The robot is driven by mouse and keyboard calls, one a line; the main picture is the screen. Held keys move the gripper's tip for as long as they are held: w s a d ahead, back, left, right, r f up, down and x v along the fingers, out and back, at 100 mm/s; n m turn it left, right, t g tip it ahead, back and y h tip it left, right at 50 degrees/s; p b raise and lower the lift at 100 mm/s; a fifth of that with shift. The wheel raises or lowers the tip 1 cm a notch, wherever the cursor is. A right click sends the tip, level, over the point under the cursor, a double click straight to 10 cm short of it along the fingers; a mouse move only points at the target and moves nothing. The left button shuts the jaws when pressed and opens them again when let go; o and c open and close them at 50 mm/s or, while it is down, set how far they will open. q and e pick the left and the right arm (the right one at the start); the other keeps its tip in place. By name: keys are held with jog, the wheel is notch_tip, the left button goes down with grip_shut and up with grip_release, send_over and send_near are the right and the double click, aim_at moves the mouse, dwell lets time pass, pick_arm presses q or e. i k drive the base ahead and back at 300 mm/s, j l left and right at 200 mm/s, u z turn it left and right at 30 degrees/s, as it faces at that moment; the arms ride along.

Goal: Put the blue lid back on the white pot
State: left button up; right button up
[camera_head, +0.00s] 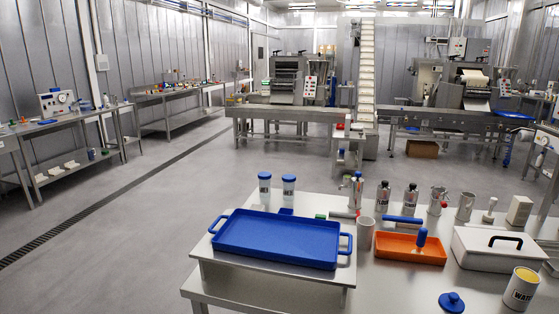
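The blue lid (452,301), round with a knob on top, lies on the metal table near its front edge. A white pot (518,291) with dark lettering stands to the right of the lid, apart from it. The pot's top is uncovered and shows yellow inside. Neither of my grippers shows in the head view.
A blue tray (278,241) with handles lies on the left of the table (398,291). An orange tray (405,257) and a white box (482,259) with a black handle stand behind the lid. Bottles and cups line the back. Table left of the lid is clear.

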aim_at(524, 282)
jog(key=z, duration=1.55)
